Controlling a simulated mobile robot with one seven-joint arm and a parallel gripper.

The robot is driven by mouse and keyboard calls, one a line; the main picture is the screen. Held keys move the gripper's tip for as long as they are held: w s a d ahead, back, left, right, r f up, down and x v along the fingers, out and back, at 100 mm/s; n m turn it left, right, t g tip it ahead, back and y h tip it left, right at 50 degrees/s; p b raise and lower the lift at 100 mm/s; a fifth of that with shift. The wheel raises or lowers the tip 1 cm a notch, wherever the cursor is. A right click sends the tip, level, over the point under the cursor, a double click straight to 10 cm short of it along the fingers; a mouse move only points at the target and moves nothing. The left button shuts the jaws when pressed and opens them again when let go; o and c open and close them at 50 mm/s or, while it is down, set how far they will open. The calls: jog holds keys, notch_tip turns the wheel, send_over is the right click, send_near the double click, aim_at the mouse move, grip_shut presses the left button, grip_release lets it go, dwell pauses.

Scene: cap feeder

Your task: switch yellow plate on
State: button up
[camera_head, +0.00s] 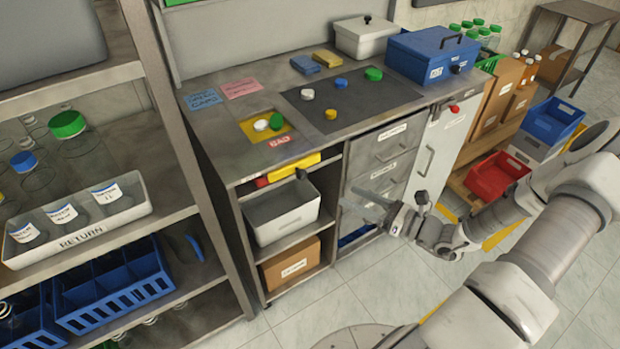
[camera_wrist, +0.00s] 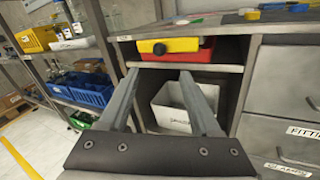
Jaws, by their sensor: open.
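A yellow plate (camera_head: 294,168) is mounted just under the front edge of the counter, with a red part (camera_head: 262,182) at its left end and a small dark knob on its face. In the wrist view the yellow plate (camera_wrist: 180,45) is ahead, above the fingertips, with red showing beside and below it. Its on or off state cannot be read. My gripper (camera_head: 368,205) is open and empty, in front of the cabinet, to the right of the plate and lower in the head view. In the wrist view my gripper's fingers (camera_wrist: 159,74) are spread, apart from the plate.
A white bin (camera_head: 283,212) stands on the shelf below the plate, above a cardboard box (camera_head: 290,265). Drawers (camera_head: 385,146) are to the right. A shelf rack (camera_head: 180,130) stands at the left. A yellow square (camera_head: 249,131) with caps lies on the counter.

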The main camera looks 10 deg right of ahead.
jog(key=b+x, duration=0.1)
jog(key=x, duration=1.2)
grip_shut()
dwell(1.0)
